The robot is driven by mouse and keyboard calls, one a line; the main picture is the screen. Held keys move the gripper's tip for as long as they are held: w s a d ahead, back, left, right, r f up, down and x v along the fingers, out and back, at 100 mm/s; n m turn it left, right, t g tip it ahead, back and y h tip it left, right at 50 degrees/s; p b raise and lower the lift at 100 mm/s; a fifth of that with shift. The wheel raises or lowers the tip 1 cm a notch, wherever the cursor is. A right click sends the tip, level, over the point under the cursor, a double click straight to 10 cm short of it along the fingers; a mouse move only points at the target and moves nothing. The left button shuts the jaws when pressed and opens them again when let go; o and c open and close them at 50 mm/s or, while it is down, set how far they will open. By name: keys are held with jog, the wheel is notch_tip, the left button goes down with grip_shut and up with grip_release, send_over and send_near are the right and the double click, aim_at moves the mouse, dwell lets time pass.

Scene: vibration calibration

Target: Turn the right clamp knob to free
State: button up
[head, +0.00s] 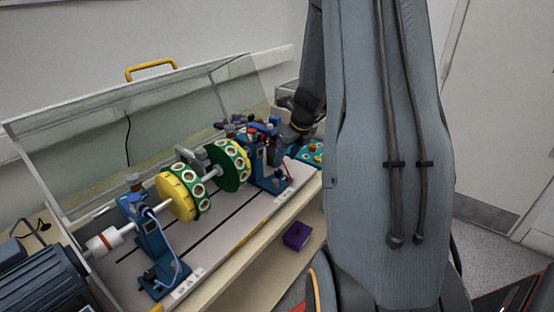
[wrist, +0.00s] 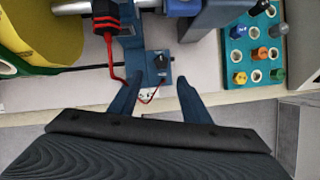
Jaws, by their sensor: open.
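In the wrist view a black clamp knob (wrist: 160,62) sits on the blue foot of the right bearing stand (wrist: 131,58). My gripper (wrist: 160,76) is open, with one finger on each side of the knob's near side; I cannot tell whether either touches it. In the head view the right stand (head: 262,160) holds the far end of the shaft, and its foot knob (head: 281,181) shows small at the front. My gripper's body is dark beside this stand; its fingers are not clear there.
The left blue stand (head: 150,240) carries the shaft with yellow and green discs (head: 178,195). A red and black connector (wrist: 107,18) with a red cable is close to my left finger. A teal tray (wrist: 255,50) of several coloured pieces lies right. A clear cover (head: 170,115) stands open behind.

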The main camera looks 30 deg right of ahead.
aim_at(279, 171)
jog(key=x, duration=0.7)
jog(key=shift+w+d+f, duration=0.1)
jog(key=shift+w+f, duration=0.2)
jog(key=shift+w, duration=0.05)
jog(key=c, duration=1)
